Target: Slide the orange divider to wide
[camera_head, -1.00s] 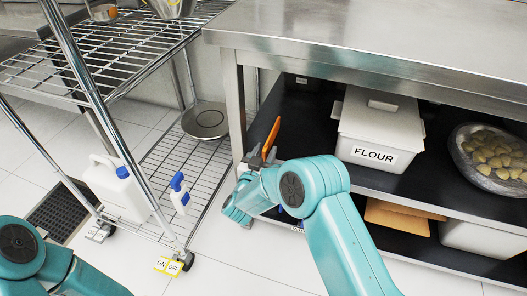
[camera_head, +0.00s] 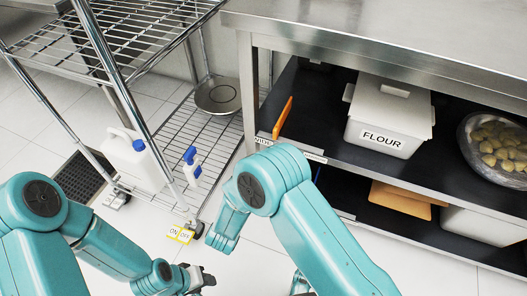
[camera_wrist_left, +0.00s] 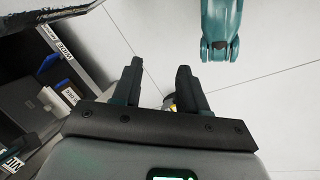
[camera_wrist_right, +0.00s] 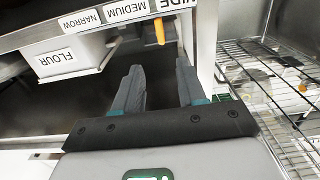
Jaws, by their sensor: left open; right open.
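The orange divider (camera_head: 283,118) is a thin upright plate on the dark upper shelf under the steel counter, near its left end and just behind the label strip. In the right wrist view the divider (camera_wrist_right: 160,30) shows by the WIDE label (camera_wrist_right: 181,3), on the side toward the MEDIUM label (camera_wrist_right: 127,10). My right gripper (camera_wrist_right: 160,88) is open and empty, apart from the divider, which lies above the fingertips in the picture. The head view does not show its fingers clearly. My left gripper (camera_head: 203,280) is open and empty over the floor; its fingers (camera_wrist_left: 160,85) show apart.
The white FLOUR bin (camera_head: 390,115) stands right of the divider, with a bowl of food (camera_head: 498,148) beyond it. A wire rack (camera_head: 205,130) stands left, holding a white jug (camera_head: 135,160) and a blue-topped spray bottle (camera_head: 191,165).

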